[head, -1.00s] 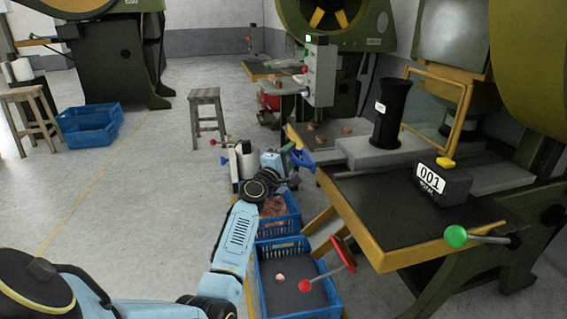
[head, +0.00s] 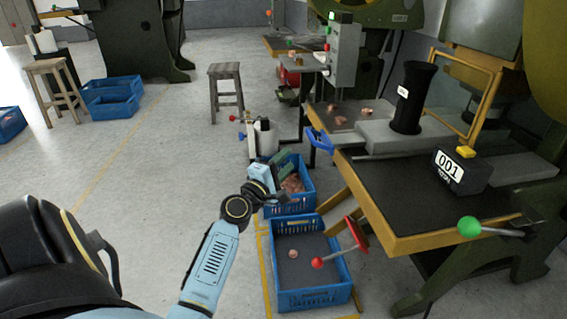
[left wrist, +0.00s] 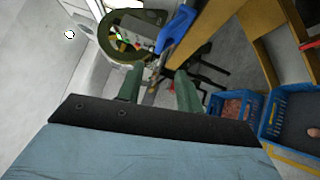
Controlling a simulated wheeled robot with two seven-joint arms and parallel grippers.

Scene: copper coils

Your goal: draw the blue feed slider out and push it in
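The blue feed slider shows as a blue handle (head: 320,141) at the left end of the press table, beside the grey feed bar. In the left wrist view the blue handle (left wrist: 177,28) is beyond the fingers, at the top. My left gripper (head: 287,163) has green fingers and is left of and below the handle, apart from it, over the rear blue crate. In the left wrist view its two fingers (left wrist: 158,92) stand apart with nothing between them. My right gripper is in neither view.
The press table (head: 390,205) has a yellow edge and carries a black spool (head: 408,100) and a box marked 001 (head: 462,172). Blue crates (head: 312,298) stand below its left side.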

